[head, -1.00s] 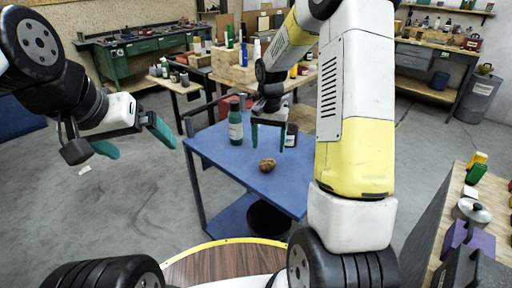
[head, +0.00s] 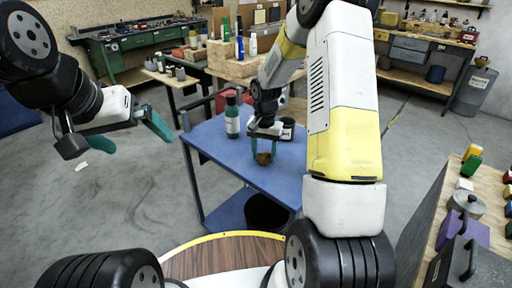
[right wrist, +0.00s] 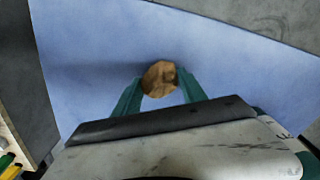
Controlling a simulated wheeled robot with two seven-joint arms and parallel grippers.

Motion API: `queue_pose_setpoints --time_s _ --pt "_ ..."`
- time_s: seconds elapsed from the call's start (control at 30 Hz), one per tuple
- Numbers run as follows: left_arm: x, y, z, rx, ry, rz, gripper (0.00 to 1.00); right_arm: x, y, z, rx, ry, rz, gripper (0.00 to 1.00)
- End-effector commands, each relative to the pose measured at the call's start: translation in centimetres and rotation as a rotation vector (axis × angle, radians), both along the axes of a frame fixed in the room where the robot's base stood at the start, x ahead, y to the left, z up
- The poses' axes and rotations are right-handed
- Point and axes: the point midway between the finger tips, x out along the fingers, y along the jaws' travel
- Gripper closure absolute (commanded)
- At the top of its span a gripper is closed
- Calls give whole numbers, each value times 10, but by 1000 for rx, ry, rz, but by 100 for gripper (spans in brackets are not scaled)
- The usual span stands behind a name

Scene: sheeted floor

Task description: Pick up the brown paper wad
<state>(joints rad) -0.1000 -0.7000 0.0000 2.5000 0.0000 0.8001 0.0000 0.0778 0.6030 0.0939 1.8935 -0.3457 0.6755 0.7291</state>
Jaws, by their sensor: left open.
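The brown paper wad (head: 263,158) sits on the blue tabletop (head: 222,160), near its middle. My right gripper (head: 264,153) points down over it, with one teal finger on each side. In the right wrist view the wad (right wrist: 160,78) lies between the fingertips (right wrist: 159,82). Both fingers appear to touch it, so the gripper looks shut on the wad. The wad still appears to be at table level. My left gripper (head: 112,138) hangs open and empty over the floor, left of the blue table.
A wooden bench (head: 440,215) with a pot (head: 468,205) and a purple box (head: 462,230) is at right. The table's front left is clear.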

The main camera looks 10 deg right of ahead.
Motion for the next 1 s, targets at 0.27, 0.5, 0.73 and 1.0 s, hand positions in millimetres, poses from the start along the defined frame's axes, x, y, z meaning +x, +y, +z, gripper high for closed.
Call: queue_pose_setpoints --time_s 0.27,0.5,0.73,1.0 --pt "0 0 0 0 0 0 0 0 0 0 0 0 0 93" --pt "0 0 0 0 0 0 0 0 0 3 0 -1 0 93" --pt "0 0 0 0 0 0 0 1 0 24 0 -3 0 93" --pt "0 0 0 0 0 0 0 -37 14 40 0 1 4 93"
